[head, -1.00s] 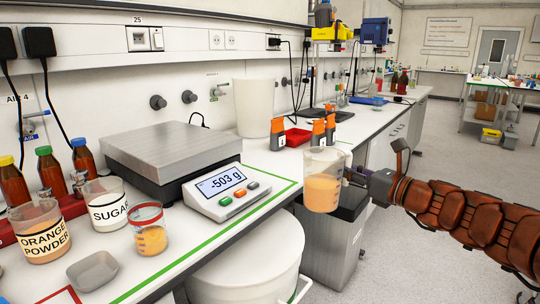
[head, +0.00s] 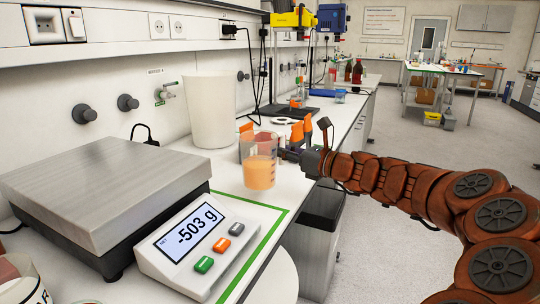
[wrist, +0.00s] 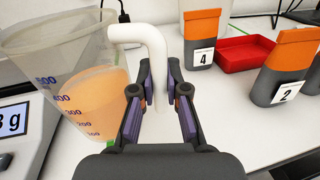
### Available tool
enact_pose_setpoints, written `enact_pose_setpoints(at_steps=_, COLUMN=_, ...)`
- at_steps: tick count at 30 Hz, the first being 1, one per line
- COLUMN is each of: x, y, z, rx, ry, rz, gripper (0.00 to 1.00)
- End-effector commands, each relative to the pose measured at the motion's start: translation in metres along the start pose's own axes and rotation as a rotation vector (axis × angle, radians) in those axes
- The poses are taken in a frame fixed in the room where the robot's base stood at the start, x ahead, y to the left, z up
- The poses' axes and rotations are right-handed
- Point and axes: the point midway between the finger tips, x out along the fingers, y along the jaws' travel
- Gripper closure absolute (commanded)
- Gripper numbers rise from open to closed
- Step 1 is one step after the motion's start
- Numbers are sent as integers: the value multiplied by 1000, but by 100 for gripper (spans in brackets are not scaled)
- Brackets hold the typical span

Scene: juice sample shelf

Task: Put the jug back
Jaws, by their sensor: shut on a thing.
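The jug (head: 258,162) is clear, with orange juice in its lower half. It is upright, just beyond the scale's display unit, near the bench's front edge in the head view. In the wrist view the jug (wrist: 62,85) fills the left side and shows purple volume marks. My gripper (wrist: 160,95) is shut on the jug's white handle (wrist: 150,45). In the head view my gripper (head: 290,155) is at the jug's right side. I cannot tell whether the jug's base touches the bench.
The scale (head: 105,190) with its display unit (head: 192,240) reading -503 g stands at the left. A white bin-like container (head: 208,110) stands behind the jug. Numbered orange-topped packs (wrist: 202,38) and a red tray (wrist: 245,54) are close to my gripper. A grey bin (head: 318,235) stands below the bench edge.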

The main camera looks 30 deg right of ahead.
Motion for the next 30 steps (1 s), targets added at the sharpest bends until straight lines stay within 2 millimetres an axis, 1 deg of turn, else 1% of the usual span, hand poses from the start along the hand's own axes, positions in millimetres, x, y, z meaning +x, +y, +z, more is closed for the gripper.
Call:
enact_pose_setpoints(at_steps=1, x=8, y=-6, z=-2, rx=0, ry=2, rz=4, gripper=100)
enact_pose_setpoints(at_steps=6, x=29, y=-27, z=-4, rx=0, ry=1, rz=4, gripper=100)
enact_pose_setpoints(at_steps=15, x=60, y=-62, z=-5, rx=-3, ry=1, rz=0, gripper=100)
enact_pose_setpoints(at_steps=21, x=73, y=-75, z=-7, rx=2, ry=0, rz=1, gripper=100)
enact_pose_setpoints(at_steps=30, x=82, y=-84, z=-7, rx=-2, ry=-1, rz=-1, gripper=100)
